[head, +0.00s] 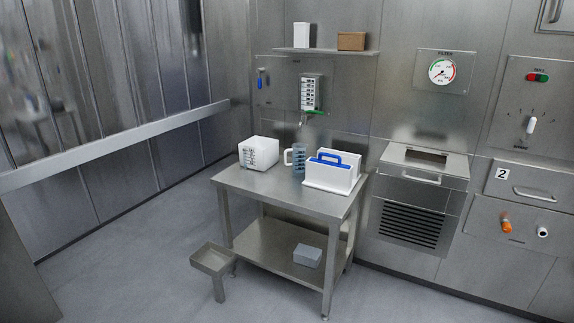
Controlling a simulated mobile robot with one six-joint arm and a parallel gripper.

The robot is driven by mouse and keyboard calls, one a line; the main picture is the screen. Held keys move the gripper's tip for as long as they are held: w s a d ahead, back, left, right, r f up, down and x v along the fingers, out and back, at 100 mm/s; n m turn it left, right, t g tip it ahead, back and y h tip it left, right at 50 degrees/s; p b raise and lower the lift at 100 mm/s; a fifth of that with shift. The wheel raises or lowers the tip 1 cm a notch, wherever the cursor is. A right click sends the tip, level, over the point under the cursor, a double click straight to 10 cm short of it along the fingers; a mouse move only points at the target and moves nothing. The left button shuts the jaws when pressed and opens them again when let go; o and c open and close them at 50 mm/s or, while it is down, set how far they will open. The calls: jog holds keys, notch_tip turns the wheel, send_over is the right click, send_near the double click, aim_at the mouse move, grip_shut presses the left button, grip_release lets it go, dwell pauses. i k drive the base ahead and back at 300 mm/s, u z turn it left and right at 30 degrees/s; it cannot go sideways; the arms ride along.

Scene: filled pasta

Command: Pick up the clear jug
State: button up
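The clear jug (299,160) stands upright near the back of the steel table (237,178). It looks bluish and see-through, with a pale handle on its left side. A white holder with a blue handle (329,177) stands close to its right and front, and may hide part of the jug's lower right. A white block-shaped container (262,150) with dark markings stands to its left, with a gap between. My gripper is not in this view.
The table's front left top is bare. A grey box (308,256) sits on its lower shelf. A small steel tray on a post (211,260) stands at its front left. A wall shelf (325,51) hangs above. The floor (140,265) at left is clear.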

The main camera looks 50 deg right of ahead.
aim_at(299, 149)
jog(key=z, duration=0.15)
jog(key=i, duration=0.95)
jog(key=u, duration=0.05)
